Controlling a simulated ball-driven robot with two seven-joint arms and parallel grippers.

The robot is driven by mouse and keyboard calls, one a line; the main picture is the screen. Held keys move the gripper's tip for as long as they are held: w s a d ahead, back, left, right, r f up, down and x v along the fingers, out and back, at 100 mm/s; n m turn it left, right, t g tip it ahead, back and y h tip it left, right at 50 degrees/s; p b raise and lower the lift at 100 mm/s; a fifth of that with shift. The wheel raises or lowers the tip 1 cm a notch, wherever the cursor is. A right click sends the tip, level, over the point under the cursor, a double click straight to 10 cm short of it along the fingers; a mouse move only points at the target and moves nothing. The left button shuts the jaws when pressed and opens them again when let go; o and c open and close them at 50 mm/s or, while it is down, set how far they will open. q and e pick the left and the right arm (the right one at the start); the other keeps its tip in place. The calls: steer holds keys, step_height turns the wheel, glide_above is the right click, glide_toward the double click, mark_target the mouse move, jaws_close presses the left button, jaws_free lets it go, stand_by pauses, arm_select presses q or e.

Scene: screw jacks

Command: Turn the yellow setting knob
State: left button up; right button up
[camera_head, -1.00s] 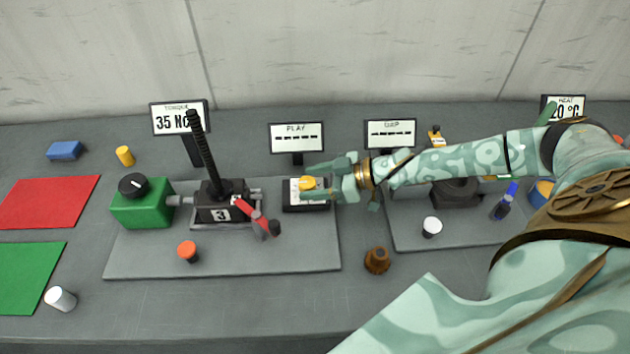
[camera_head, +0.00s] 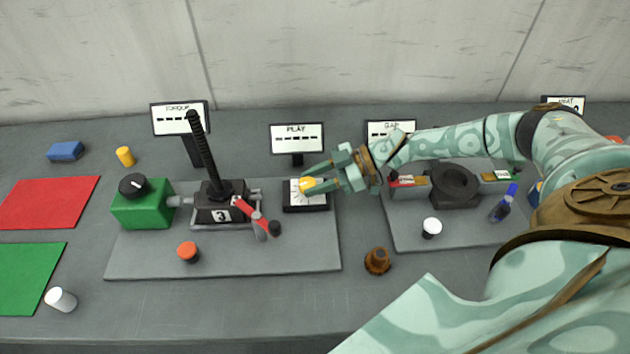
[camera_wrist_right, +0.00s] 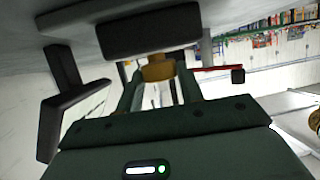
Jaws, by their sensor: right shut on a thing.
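The yellow setting knob (camera_head: 308,184) sits on a dial box (camera_head: 319,202) with a white marked face, on the left grey plate. My right gripper (camera_head: 312,187) reaches in from the right, its two fingers shut on the knob's sides. In the right wrist view the knob (camera_wrist_right: 158,69) shows between the fingertips, and a dark block hides part of the view above it. The PLAY display (camera_head: 297,138) behind the box shows dashes. My left gripper is not in view.
Left of the dial box stand a jack with a black screw (camera_head: 205,160), a red lever (camera_head: 255,220) and a green box (camera_head: 143,205). An orange button (camera_head: 188,252) is in front. A brown knob (camera_head: 377,260) and white button (camera_head: 431,227) lie to the right.

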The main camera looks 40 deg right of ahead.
steer(key=shift+w+d+n+g+y+b, duration=0.1)
steer(key=shift+w+n+g+y+b, duration=0.1)
steer(key=shift+n+g+y+b, duration=0.7)
steer(key=shift+n+g+h, duration=0.3)
steer(key=shift+g+h, duration=0.1)
steer(key=o, duration=1)
steer(key=v, duration=1.6)
steer(key=shift+d+b, duration=0.2)
steer(key=shift+b, duration=0.1)
steer(key=shift+s, duration=0.1)
